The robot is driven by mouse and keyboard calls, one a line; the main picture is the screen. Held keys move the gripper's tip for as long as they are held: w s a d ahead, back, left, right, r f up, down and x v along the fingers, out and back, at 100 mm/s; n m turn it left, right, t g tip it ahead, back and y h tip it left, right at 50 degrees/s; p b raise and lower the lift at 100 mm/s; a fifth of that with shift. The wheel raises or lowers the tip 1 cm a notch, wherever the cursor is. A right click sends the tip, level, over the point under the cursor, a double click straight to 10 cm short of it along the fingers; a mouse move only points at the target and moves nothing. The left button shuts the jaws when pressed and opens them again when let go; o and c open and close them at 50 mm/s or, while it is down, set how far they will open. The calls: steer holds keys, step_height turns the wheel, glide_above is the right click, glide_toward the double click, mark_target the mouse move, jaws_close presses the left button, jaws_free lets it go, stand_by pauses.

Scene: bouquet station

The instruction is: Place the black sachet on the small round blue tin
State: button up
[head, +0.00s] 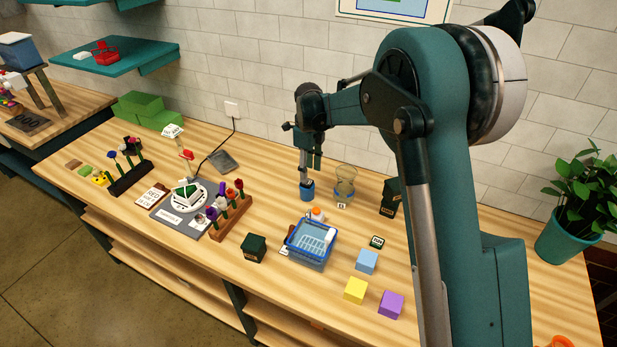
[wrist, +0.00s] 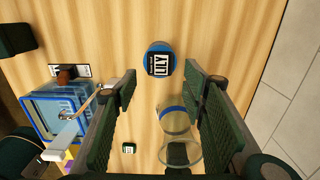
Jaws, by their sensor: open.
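The small round blue tin (head: 307,191) stands on the table below my gripper (head: 311,166) in the head view. In the wrist view the tin (wrist: 149,48) shows as a blue disc. A black sachet (wrist: 152,64) with a white "LILY" label lies on its top, with blue showing around it. In the head view the tin's top looks dark and small. My gripper is open; in the wrist view its fingers (wrist: 161,88) are wide apart with nothing held between them. The sachet appears clear of both fingers.
A glass vase with a blue band (head: 345,183) stands close right of the tin. A blue basket (head: 311,243) is in front, with a small dark labelled piece (head: 377,241) to its right. A dark box (head: 390,197) stands right of the vase. Flower racks are at left.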

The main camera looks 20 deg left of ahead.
mark_target(310, 182)
step_height(310, 182, up, 8)
steer(key=shift+f, duration=0.25)
stand_by(0.7)
steer(key=s+d+r+n+t, duration=0.1)
steer(key=s+d+r+n, duration=0.35)
steer(key=d, duration=0.75)
steer(key=s+d+r+n+t+y, duration=0.1)
steer(key=d+r, duration=0.7)
steer(key=d, duration=0.3)
steer(key=s+d+r+n+t, duration=0.1)
steer(key=s+d+r+n, duration=0.35)
steer(key=d, duration=0.75)
steer(key=s+d+r+n+t, duration=0.25)
steer(key=s+d, duration=0.75)
steer(key=d, duration=0.5)
steer(key=s+d+f+n+t, duration=0.1)
steer(key=s+d+f+n, duration=0.1)
steer(key=s+d, duration=0.3)
steer(key=s+d+f+n+h, duration=0.1)
steer(key=s+d+f+n, duration=0.2)
steer(key=s, duration=0.6)
steer(key=shift+d+f+t, duration=0.35)
steer(key=shift+d+f, duration=0.55)
steer(key=shift+d, duration=0.25)
